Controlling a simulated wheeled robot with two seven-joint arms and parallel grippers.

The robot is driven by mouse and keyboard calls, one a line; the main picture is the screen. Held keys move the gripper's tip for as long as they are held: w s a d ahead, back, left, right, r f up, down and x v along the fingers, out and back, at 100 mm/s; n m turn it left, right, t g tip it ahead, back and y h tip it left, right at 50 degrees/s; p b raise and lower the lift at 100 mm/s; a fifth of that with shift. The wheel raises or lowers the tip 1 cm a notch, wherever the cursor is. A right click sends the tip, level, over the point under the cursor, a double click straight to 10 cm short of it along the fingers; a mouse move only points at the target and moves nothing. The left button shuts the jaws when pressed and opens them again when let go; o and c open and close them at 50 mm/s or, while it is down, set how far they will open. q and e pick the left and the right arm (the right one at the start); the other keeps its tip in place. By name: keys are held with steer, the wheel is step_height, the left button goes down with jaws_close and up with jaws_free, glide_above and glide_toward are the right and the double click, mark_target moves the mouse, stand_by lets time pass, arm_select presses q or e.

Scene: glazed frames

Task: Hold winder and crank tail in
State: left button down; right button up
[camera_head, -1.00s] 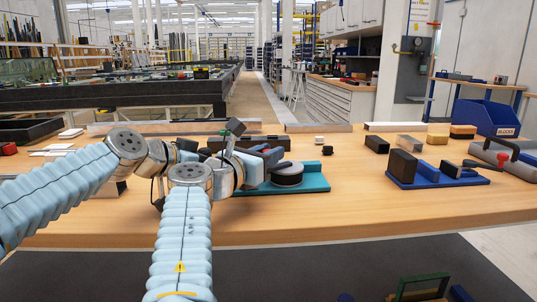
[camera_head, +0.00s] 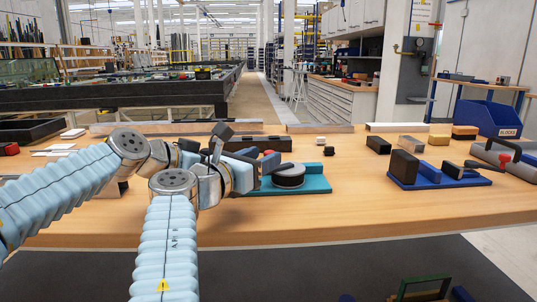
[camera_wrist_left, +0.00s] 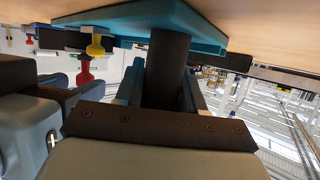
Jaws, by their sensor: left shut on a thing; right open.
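The winder is a dark round drum (camera_head: 289,175) with a pale rim on a teal base (camera_head: 318,184) at mid-table. The left wrist view shows a dark cylinder (camera_wrist_left: 168,65), apparently part of the winder, against the teal base (camera_wrist_left: 190,22). My left gripper (camera_wrist_left: 160,88) is shut on it. A red knob (camera_wrist_left: 85,73) and a yellow knob (camera_wrist_left: 96,46) show to its left; the red one also shows behind the drum (camera_head: 268,152). My right gripper (camera_head: 234,152) is open and empty, left of the drum. I cannot make out a tail; the arms hide the base's left part.
A blue base with a dark block (camera_head: 404,165) lies to the right, with a grey roll-handled tool (camera_head: 508,155) beyond. The table's front strip is clear.

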steer(key=v, duration=0.8)
steer(key=shift+s+a, duration=0.2)
steer(key=shift+s, duration=0.1)
